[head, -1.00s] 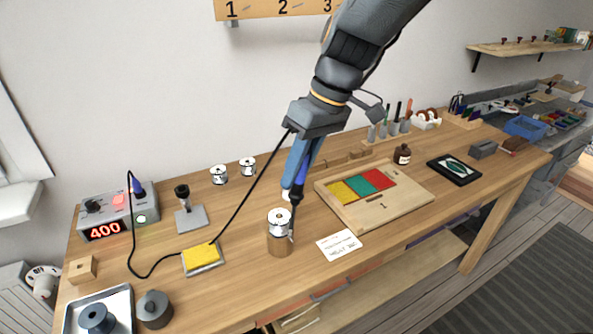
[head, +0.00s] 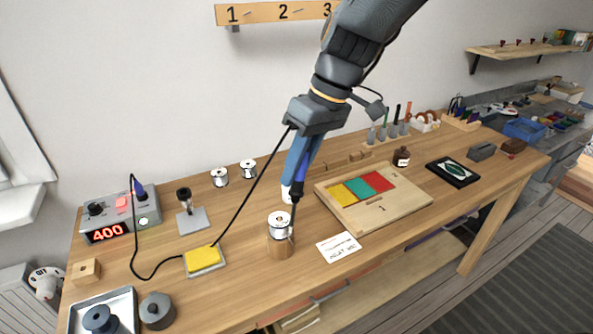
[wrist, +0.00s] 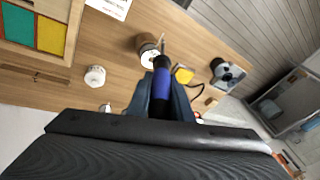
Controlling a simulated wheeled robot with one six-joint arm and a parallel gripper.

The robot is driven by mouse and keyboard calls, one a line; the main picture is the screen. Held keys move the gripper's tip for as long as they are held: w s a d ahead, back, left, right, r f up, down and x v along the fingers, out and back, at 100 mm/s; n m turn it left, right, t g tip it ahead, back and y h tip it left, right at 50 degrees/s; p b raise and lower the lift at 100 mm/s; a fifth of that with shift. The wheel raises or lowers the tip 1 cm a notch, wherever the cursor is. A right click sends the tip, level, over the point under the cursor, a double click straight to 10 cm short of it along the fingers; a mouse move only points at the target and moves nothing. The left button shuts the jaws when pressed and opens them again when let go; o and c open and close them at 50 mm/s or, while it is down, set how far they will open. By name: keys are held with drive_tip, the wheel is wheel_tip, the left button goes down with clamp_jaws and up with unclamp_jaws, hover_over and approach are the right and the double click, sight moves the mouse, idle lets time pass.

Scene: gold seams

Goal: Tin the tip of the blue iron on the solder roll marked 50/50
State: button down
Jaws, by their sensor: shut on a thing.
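My gripper (head: 303,155) points down over the bench and is shut on the blue iron (head: 299,170). The blue handle (wrist: 162,86) shows between the fingers in the wrist view. The iron's dark shaft runs down to a solder roll (head: 279,222) on a round wooden stand (head: 280,246). The tip is at the right side of this roll; I cannot tell whether it touches. Two more solder rolls stand at the back, one on the left (head: 219,176) and one on the right (head: 248,169). The markings on the rolls are too small to read.
A station (head: 120,211) showing 400 stands at left, its black cord looping to the iron. A yellow sponge (head: 203,258), an empty-looking stand (head: 193,221) and a grey tray (head: 128,303) are nearby. A wooden board (head: 407,205) with coloured panels and a white card (head: 338,247) lie right.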

drive_tip(key=shift+r+p, duration=1.55)
drive_tip(key=shift+r, duration=0.7)
drive_tip(key=shift+f, duration=0.1)
